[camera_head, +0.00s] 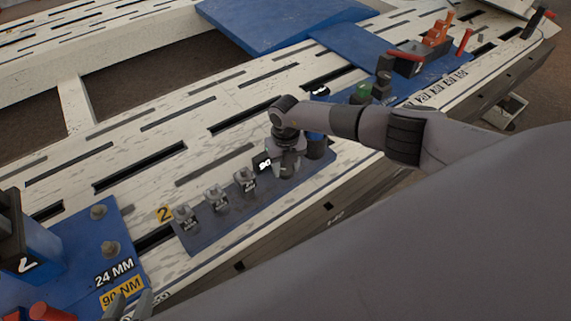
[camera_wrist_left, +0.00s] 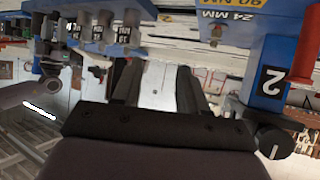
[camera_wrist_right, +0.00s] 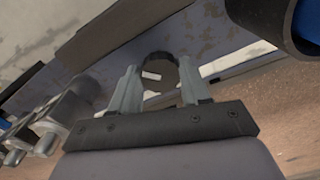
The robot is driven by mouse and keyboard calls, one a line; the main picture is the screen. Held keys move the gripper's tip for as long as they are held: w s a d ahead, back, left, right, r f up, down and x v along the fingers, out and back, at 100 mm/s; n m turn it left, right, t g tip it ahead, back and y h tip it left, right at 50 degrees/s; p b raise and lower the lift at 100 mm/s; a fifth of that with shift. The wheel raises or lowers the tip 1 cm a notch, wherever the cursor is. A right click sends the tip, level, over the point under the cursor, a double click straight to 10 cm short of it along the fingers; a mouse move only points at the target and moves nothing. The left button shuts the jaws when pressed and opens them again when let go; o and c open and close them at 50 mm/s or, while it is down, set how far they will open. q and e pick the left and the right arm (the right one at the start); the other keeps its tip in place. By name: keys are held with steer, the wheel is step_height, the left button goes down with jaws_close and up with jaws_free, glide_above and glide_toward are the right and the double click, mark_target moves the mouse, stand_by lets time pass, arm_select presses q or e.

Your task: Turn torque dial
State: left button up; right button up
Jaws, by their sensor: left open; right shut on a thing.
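The torque dial is a dark round knob with a white mark (camera_wrist_right: 158,70); it shows between the fingers of my right gripper (camera_wrist_right: 160,90) in the right wrist view. That gripper (camera_head: 287,170) is shut on the dial. In the head view it stands over the far end of a blue rail (camera_head: 222,232) and hides the dial. A small black display (camera_head: 264,163) beside it reads 90. My left gripper (camera_head: 131,304) is open and empty at the bottom of the head view, near the yellow 90 NM label (camera_head: 121,291). Its parted fingers show in the left wrist view (camera_wrist_left: 155,85).
Several grey sockets (camera_head: 217,199) stand along the rail beside a yellow 2 tag (camera_head: 164,213). A blue station (camera_head: 75,250) with bolts lies at left. My right arm crosses the slotted white bench (camera_head: 130,130). Red-handled tools (camera_head: 405,56) stand at far right.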

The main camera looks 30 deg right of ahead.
mark_target(286, 168)
arm_select(q)
steer(key=shift+d+r, duration=0.1)
arm_select(e)
steer(key=o, duration=1.1)
steer(key=shift+c, duration=0.2)
steer(key=shift+r, duration=0.2)
step_height(286, 168, up, 3)
steer(key=shift+f+p, duration=0.2)
steer(key=shift+p, duration=0.6)
step_height(286, 168, up, 4)
steer(key=shift+f+p, duration=0.25)
steer(key=shift+p, duration=0.35)
steer(key=shift+r, duration=0.35)
arm_select(q)
steer(key=shift+s+a+f+y, duration=0.15)
steer(key=shift+s+a+f, duration=0.1)
steer(key=shift+a, duration=0.3)
steer(key=shift+s+a+f+y, duration=0.15)
steer(key=shift+s+a+f, duration=0.1)
steer(key=shift+a, duration=0.3)
